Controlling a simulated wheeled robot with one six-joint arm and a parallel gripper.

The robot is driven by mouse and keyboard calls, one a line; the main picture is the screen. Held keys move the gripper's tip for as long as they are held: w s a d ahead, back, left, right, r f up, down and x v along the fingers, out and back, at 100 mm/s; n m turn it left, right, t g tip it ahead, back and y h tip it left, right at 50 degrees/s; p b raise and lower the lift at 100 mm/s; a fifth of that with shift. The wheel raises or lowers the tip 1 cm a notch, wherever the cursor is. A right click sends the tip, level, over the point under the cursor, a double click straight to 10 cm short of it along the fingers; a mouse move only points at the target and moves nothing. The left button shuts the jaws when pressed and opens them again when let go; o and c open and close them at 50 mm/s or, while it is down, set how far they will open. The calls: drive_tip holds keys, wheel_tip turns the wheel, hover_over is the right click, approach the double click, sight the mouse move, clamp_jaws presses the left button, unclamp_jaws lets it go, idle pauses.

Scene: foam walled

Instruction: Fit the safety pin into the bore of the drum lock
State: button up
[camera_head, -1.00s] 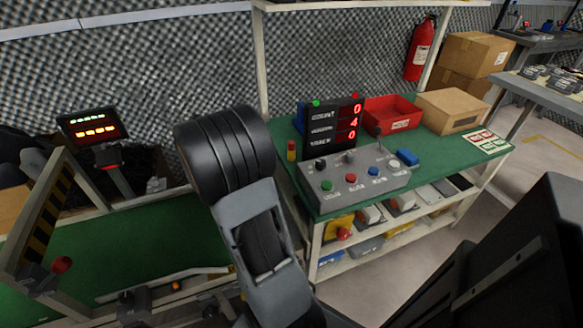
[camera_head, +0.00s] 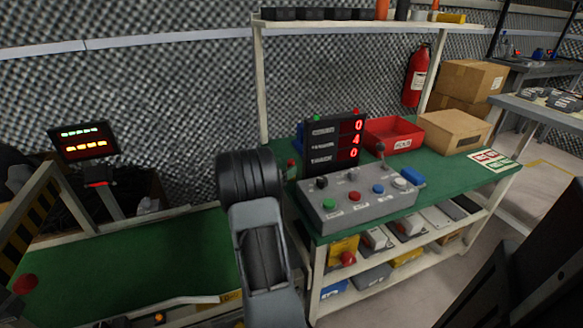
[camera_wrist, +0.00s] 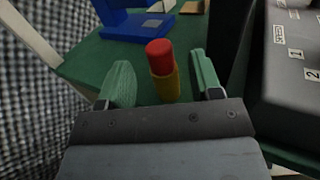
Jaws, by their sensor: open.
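A small upright cylinder with a red top and yellow body, apparently the safety pin (camera_wrist: 162,72), stands on the green bench top in the wrist view. In the head view only its red top (camera_head: 291,163) shows beside my arm. My gripper (camera_wrist: 161,74) is open, its two green-padded fingers on either side of the cylinder with a gap to each. It does not hold it. My gripper is hidden behind my arm in the head view. I cannot make out the drum lock or its bore for sure. A blue stand (camera_wrist: 137,27) is behind the cylinder.
A grey control box (camera_head: 358,200) with buttons and a black display (camera_head: 332,145) stand close to the right of the cylinder. A red bin (camera_head: 394,136) and a cardboard box (camera_head: 452,131) are farther back. A bench post (camera_wrist: 33,35) is at left in the wrist view.

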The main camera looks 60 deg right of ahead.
drive_tip(key=shift+s+d+r+b, duration=0.1)
drive_tip(key=shift+s+d+b, duration=0.05)
drive_tip(key=shift+d, duration=0.75)
drive_tip(key=shift+s+d+b, duration=0.2)
drive_tip(key=shift+d, duration=0.65)
drive_tip(key=shift+s+d+r+b, duration=0.1)
drive_tip(key=shift+s+d+b, duration=0.05)
drive_tip(key=shift+d, duration=0.75)
drive_tip(key=shift+c, duration=0.2)
drive_tip(key=c, duration=1)
drive_tip(key=shift+o, duration=0.2)
